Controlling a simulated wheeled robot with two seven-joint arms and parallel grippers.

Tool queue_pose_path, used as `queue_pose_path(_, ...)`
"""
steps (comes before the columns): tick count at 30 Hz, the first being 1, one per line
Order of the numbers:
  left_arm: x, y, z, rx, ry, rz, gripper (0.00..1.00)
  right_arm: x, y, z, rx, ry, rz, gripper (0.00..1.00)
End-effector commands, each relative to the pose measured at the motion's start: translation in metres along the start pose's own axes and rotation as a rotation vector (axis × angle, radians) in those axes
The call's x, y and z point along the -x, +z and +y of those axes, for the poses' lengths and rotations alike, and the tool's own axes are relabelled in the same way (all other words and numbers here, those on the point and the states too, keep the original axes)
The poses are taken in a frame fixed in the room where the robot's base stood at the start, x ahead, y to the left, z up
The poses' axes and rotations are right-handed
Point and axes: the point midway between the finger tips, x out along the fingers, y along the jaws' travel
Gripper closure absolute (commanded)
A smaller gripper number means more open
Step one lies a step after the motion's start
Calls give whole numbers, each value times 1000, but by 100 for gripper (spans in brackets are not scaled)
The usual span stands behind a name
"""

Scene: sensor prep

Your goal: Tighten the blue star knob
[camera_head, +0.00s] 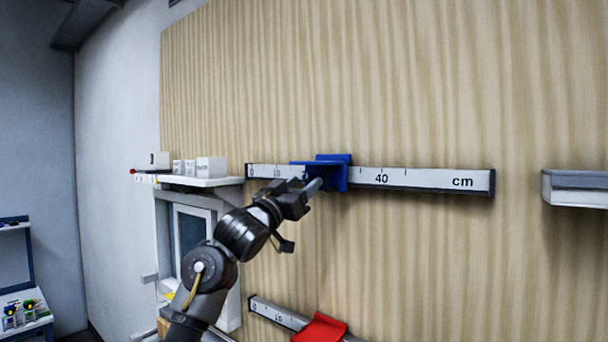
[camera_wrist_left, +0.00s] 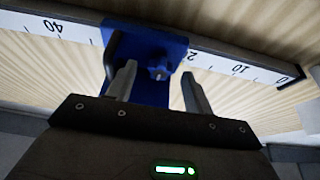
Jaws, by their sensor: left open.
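The blue star knob (camera_wrist_left: 158,73) shows in the left wrist view on the face of a blue slider (camera_wrist_left: 172,45). The slider (camera_head: 336,171) sits on the upper white ruler rail (camera_head: 425,180) on the wood wall, between the 10 and 40 marks. My left gripper (camera_head: 316,186) is in front of the slider, fingers toward it. In the left wrist view the fingers (camera_wrist_left: 161,82) are spread, with the knob appearing between their tips. I cannot tell whether they touch it. In the head view the knob cannot be made out. My right gripper is in neither view.
A lower ruler rail (camera_head: 275,313) carries a red slider (camera_head: 320,328). A white shelf (camera_head: 200,181) with several small white boxes (camera_head: 211,167) is left of the upper rail. A grey ledge (camera_head: 575,188) juts out at right. The wall above the rail is clear.

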Motion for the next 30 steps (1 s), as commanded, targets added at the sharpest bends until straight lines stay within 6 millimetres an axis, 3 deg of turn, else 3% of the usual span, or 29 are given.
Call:
queue_pose_path(12,-9,1,0,-1,0,0,48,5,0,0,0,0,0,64)
queue_pose_path(22,-8,1,0,-1,1,0,91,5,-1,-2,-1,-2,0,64)
queue_pose_path(30,-8,1,0,-33,13,0,92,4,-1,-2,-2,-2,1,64)
